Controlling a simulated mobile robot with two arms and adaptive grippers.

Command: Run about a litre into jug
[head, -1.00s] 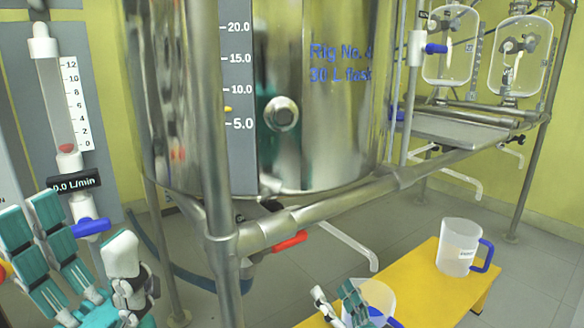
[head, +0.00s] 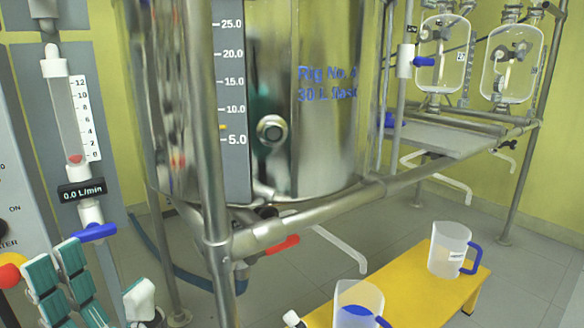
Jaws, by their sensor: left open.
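A clear jug (head: 358,296) with a blue handle stands at the near end of the yellow bench, cut by the bottom edge. A second clear jug (head: 447,252) with a blue handle stands farther back on it. The steel vessel (head: 320,140) has a red-handled valve (head: 281,245) below it and a pale spout (head: 342,250) pointing down over the floor, behind the near jug. My left gripper (head: 97,272) is open and empty at the lower left, beneath the flow meter. Of my right gripper, only a pale tip (head: 292,318) shows left of the near jug; the rest is out of frame.
The flow meter (head: 68,120) reads 0.0 L/min, with a blue valve handle (head: 93,232) below. The yellow bench (head: 400,285) has bare room between the jugs. The steel frame rail (head: 300,222) crosses ahead. Glass vessels (head: 446,58) hang at the back right.

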